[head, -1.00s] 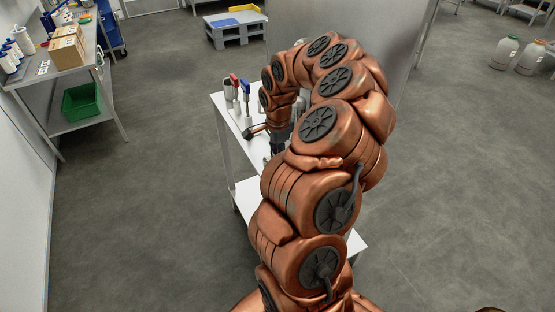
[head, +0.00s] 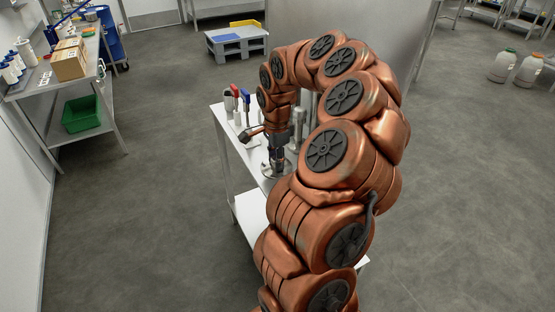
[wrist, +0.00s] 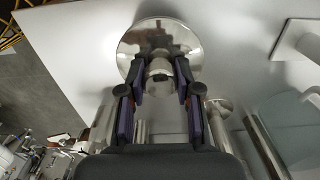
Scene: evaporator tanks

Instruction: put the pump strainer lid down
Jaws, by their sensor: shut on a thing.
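The pump strainer lid (wrist: 160,33) is a shiny round metal disc with a small metal knob in its middle. My gripper (wrist: 160,84) has its two purple-padded fingers closed on the knob, one on each side. In the head view the lid (head: 268,169) shows as a small part of a disc under my gripper (head: 277,166), over the white table top (head: 232,123). I cannot tell whether the lid touches the table. My arm hides much of the table.
Red-topped and blue-topped items (head: 245,97) stand at the table's far left corner. Metal cylinders (head: 299,128) stand just right of my gripper. A steel bench (head: 52,87) with a cardboard box and a green crate (head: 82,113) is at the left. The floor between is clear.

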